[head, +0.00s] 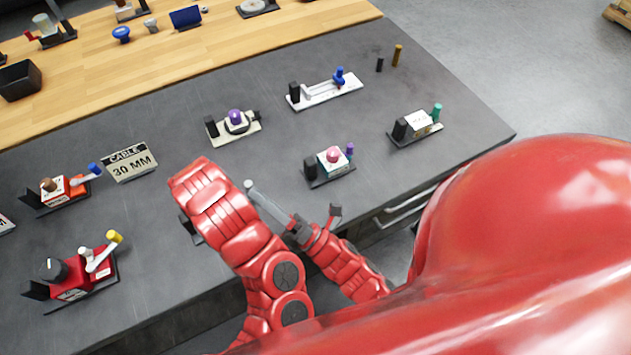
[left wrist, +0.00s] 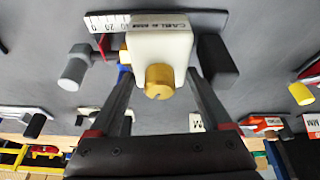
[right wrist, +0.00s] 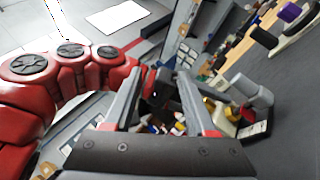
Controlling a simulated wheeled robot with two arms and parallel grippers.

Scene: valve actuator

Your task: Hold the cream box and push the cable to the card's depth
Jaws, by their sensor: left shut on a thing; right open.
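The cream box (left wrist: 160,46), with a brass knob (left wrist: 159,80), sits between the fingers of my left gripper (left wrist: 160,72), which is shut on it. My left arm hides the box in the head view. A grey cylindrical cable end (left wrist: 76,68) sticks out beside the box, near a white scale (left wrist: 106,23) and a red pointer (left wrist: 102,48). The grey end also shows in the head view (head: 249,185). My right gripper (right wrist: 160,72) is open and empty, with the grey end to the right of its fingers in its wrist view. The card (head: 130,162) reads "CABLE 30 MM".
A black block (left wrist: 217,60) stands on the box's other side. A red device (head: 72,285) with a yellow-tipped lever is at the front left. A pink-knobbed device (head: 331,163) and a white slider (head: 325,90) stand farther right.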

